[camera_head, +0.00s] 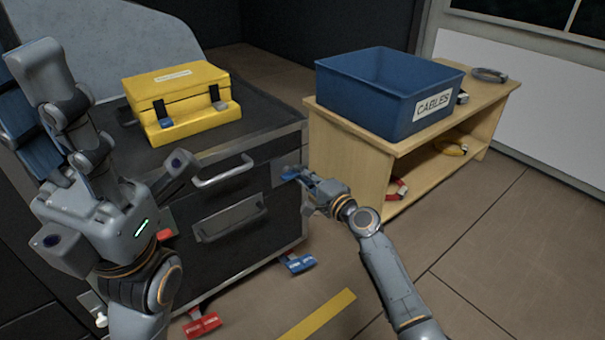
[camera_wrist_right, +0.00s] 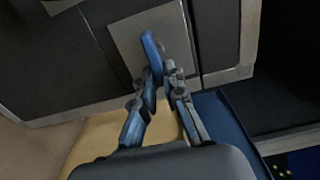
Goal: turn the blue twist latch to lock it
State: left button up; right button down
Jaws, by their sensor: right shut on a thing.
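The blue twist latch (camera_head: 290,173) is on the upper right of the black case's front, beside the silver handle. In the right wrist view, its blue bar (camera_wrist_right: 149,48) stands out from a grey plate (camera_wrist_right: 150,38) and is tilted. My right gripper (camera_head: 306,181) reaches the latch from the right. In the wrist view, its fingers (camera_wrist_right: 160,78) are shut on the latch's bar, one on either side. The fingers hide the bar's lower part.
A yellow toolbox (camera_head: 190,120) sits on the black case (camera_head: 270,122). Silver handles (camera_head: 225,180) stick out from the case front. A wooden bench (camera_head: 345,160) with a blue cables bin (camera_head: 365,98) stands close on the right. Red (camera_head: 202,325) and blue (camera_head: 298,263) pieces show low by the case.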

jog(key=shift+s+a+f, duration=0.1)
jog(key=shift+s+a, duration=0.05)
jog(key=shift+a, duration=0.15)
jog(key=c, duration=1.4)
grip_release()
jog(key=shift+a, duration=0.1)
jog(key=shift+d, duration=0.2)
jog(key=v, duration=1.1)
jog(key=shift+s+d, duration=0.2)
jog(key=shift+s, duration=0.1)
